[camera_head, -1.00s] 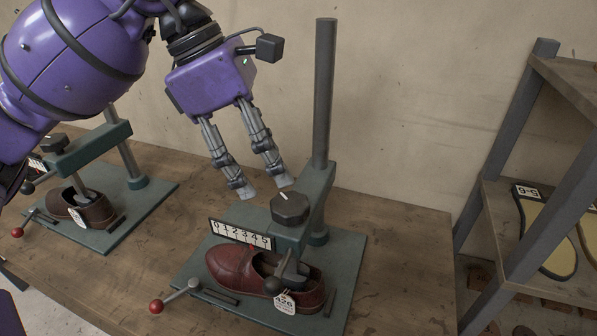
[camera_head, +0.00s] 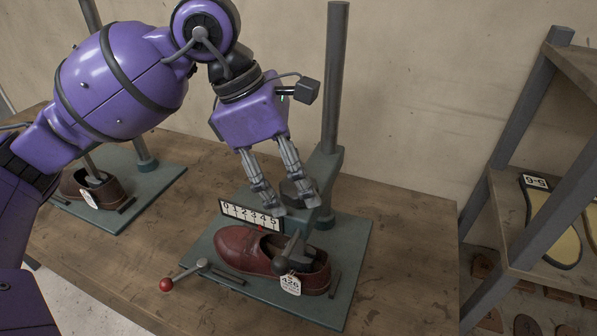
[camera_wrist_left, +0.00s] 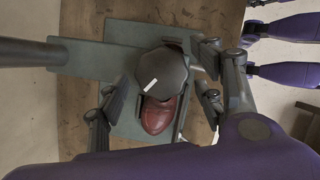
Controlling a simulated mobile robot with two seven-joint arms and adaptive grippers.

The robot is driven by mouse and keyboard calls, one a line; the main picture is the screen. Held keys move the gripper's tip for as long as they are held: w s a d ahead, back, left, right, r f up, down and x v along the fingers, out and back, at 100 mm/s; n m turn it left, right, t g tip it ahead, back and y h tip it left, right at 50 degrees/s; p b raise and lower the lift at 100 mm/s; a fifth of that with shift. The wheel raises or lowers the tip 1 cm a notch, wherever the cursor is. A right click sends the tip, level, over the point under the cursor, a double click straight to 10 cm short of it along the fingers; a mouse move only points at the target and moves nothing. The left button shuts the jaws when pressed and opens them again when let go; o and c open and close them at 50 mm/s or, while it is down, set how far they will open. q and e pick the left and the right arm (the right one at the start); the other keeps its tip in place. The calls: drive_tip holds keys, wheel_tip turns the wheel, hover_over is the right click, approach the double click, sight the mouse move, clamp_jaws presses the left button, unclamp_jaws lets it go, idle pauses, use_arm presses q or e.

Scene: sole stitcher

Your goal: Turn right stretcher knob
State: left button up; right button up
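The right stretcher's dark faceted knob (camera_head: 290,188) sits on its green arm above the red-brown shoe (camera_head: 240,247), and the left gripper's fingers partly hide it. My left gripper (camera_head: 295,206) points down at the knob, fingers apart on either side of it. In the left wrist view the knob (camera_wrist_left: 163,74), with a white mark on top, lies between the open fingers (camera_wrist_left: 155,103). Gaps show beside the knob there; contact is not clear. The shoe toe (camera_wrist_left: 158,115) shows below the knob. My right gripper is not in view.
The right stretcher's grey post (camera_head: 335,80) stands just behind the gripper. A second stretcher (camera_head: 150,185) stands left. A shelf rack (camera_head: 530,180) is at the right.

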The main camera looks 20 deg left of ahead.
use_arm(q)
drive_tip(key=c, duration=0.8)
drive_tip(key=shift+c, duration=1)
drive_tip(key=shift+m, duration=0.4)
drive_tip(key=shift+w+m+g+b, duration=0.15)
drive_tip(key=shift+m+g+b, duration=0.3)
drive_tip(key=shift+m, duration=0.55)
drive_tip(key=shift+m+g, duration=0.25)
drive_tip(key=shift+m, duration=0.75)
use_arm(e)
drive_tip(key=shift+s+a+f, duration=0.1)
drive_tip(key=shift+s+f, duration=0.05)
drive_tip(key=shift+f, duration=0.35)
use_arm(q)
drive_tip(key=o, duration=1.1)
drive_tip(key=shift+w, duration=0.1)
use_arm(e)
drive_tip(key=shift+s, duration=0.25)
